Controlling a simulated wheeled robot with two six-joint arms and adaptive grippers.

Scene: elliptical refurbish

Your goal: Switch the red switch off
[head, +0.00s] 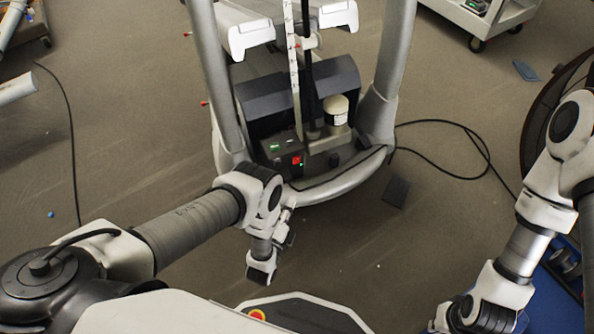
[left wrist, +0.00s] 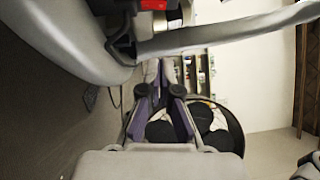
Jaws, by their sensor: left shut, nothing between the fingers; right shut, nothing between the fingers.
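The red switch (head: 297,160) sits on a dark control box (head: 280,148) low on the elliptical machine, beside a small green lit display (head: 274,147). In the left wrist view, a red part (left wrist: 153,4) shows at the top edge, cut off and probably the same switch. My left gripper (left wrist: 159,68) is shut and empty, with its fingertips close together below that red part in the picture.
The machine's curved grey base frame (head: 340,188) runs between the control box and my left wrist. A pale cylinder (head: 337,110) stands right of the box. A black cable (head: 450,128) lies on the floor at right. A white cart (head: 490,20) stands at the back right.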

